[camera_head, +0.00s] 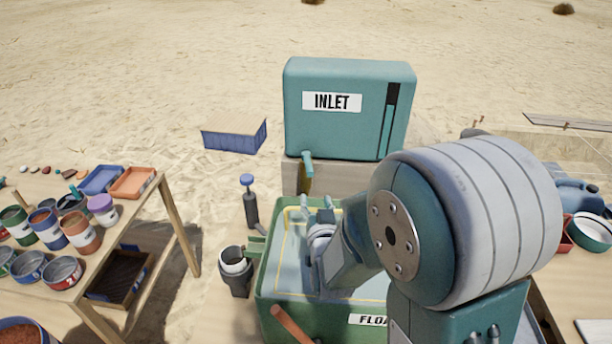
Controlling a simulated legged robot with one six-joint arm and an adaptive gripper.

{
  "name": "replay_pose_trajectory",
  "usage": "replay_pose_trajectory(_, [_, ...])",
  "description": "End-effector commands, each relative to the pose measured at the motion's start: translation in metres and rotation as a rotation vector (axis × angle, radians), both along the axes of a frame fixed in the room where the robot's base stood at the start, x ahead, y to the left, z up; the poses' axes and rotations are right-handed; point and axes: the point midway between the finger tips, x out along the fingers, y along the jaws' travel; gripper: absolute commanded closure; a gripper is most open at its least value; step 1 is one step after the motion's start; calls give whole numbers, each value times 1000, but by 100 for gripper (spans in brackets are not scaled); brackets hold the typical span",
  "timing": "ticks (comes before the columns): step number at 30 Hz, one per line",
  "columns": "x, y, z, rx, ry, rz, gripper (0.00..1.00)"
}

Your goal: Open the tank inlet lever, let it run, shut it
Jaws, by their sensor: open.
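The teal tank (345,128) labelled INLET stands on a pale block at the back centre. A vertical gauge (388,122) on its front is dark at the top and teal below. A teal fitting (307,158) sticks out at the tank's lower left, with a brownish lever-like piece (306,180) hanging under it. I cannot tell whether it is open or shut. My gripper (318,210) is open, above the green float tub and a little below the lever piece, apparently apart from it. My own arm hides part of the gripper and tub.
The green tub (272,300) labelled FLOAT holds pale water. A dark pump-like tool (250,205) and a cup (235,270) stand to its left. A wooden table (135,215) with paint cans and trays is at left. A blue crate (235,135) sits on sand behind.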

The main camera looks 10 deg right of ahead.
Motion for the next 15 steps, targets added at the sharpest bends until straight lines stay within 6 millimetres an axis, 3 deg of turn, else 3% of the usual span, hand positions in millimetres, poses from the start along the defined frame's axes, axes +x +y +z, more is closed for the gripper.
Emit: replay_pose_trajectory(15, [86, -3, 0, -5, 2, -1, 40])
